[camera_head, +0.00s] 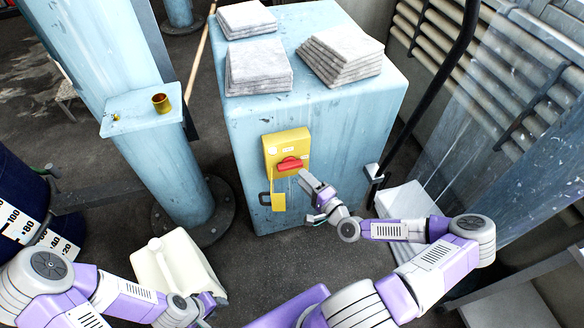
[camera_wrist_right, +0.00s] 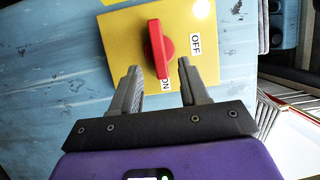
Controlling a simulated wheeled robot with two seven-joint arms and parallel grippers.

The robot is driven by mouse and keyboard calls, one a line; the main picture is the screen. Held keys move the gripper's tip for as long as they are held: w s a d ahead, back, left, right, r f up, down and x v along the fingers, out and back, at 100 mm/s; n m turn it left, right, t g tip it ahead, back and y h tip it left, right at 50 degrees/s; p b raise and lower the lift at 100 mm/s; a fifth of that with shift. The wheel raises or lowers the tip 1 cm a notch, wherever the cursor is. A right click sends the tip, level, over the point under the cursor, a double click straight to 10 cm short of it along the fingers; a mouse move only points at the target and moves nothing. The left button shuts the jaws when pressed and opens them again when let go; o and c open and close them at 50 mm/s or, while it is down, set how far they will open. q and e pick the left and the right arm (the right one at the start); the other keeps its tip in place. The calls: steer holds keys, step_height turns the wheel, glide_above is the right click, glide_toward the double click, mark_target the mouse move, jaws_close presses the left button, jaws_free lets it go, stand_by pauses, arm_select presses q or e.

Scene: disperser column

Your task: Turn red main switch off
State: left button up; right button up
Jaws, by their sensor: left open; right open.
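The red main switch (camera_head: 289,164) is a red knob on a yellow switch box (camera_head: 287,146) on the front of the light blue cabinet. In the right wrist view the red knob (camera_wrist_right: 160,48) stands between the fingertips' directions, with an OFF label to its right and an ON label, partly covered, at its lower end. My right gripper (camera_wrist_right: 158,72) is open, its two fingers on either side of the knob's lower end, not closed on it. In the head view the right gripper (camera_head: 306,190) is just right of and below the knob. My left gripper (camera_head: 212,300) is at the bottom, away from the switch.
A yellow padlock-like tag (camera_head: 278,200) hangs below the box. Stacks of grey sheets (camera_head: 340,52) lie on the cabinet (camera_head: 330,130). A blue column (camera_head: 150,150) stands to the left. A cream canister (camera_head: 175,268) stands on the floor near my left arm.

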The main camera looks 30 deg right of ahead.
mark_target(292, 169)
steer(key=shift+w+a+b, duration=0.25)
steer(key=shift+w, duration=1.1)
steer(key=shift+w+a+b, duration=0.2)
steer(key=shift+w+a, duration=0.05)
steer(key=shift+w, duration=1.05)
jaws_close()
